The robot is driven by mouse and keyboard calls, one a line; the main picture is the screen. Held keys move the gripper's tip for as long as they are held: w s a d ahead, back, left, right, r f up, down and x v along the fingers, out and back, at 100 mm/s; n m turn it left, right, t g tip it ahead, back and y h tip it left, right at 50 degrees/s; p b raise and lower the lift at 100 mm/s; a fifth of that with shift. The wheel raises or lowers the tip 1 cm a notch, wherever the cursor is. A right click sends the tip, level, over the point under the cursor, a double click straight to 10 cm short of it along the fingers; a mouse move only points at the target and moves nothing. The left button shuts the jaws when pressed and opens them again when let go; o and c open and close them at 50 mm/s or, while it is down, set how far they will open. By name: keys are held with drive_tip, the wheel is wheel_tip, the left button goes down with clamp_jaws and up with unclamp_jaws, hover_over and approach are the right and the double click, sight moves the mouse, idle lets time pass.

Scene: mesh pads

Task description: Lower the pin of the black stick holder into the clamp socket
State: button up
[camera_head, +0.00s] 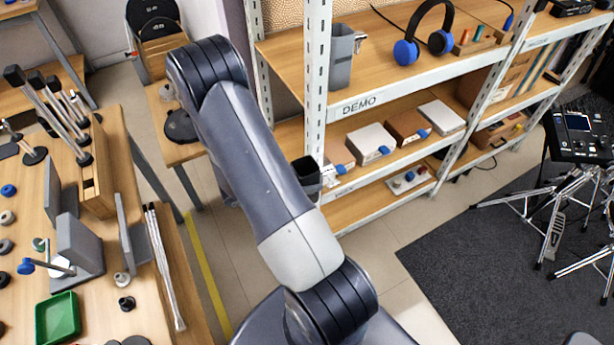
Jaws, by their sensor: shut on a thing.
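The black stick holder (307,172) shows as a dark open-topped cup just right of my arm's upper link, in front of the lower shelf. A small pale metal piece (328,172) is at its right side. My upper link covers the holder's left part, and its pin cannot be made out. My gripper is not visible; the large grey arm link crosses the middle of the view and hides what is behind it. I cannot make out the clamp socket in this view.
A metal shelf rack (316,80) stands behind, carrying a grey cup (341,62), headphones (438,40) and several boxes. A workbench (120,200) with stands and a green tray (58,318) is at left. A drum kit stands on a dark mat (450,270) at right.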

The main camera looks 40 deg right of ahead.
drive_tip(key=shift+f, duration=0.2)
drive_tip(key=o, duration=1.2)
drive_tip(key=v, duration=1)
drive_tip(key=shift+a+r, duration=0.15)
drive_tip(key=shift+a, duration=0.25)
drive_tip(key=x, duration=1.1)
drive_tip(key=shift+d, duration=0.1)
drive_tip(key=shift+w+r+p, duration=0.1)
drive_tip(key=shift+r+p, duration=0.3)
drive_tip(key=shift+r, duration=0.6)
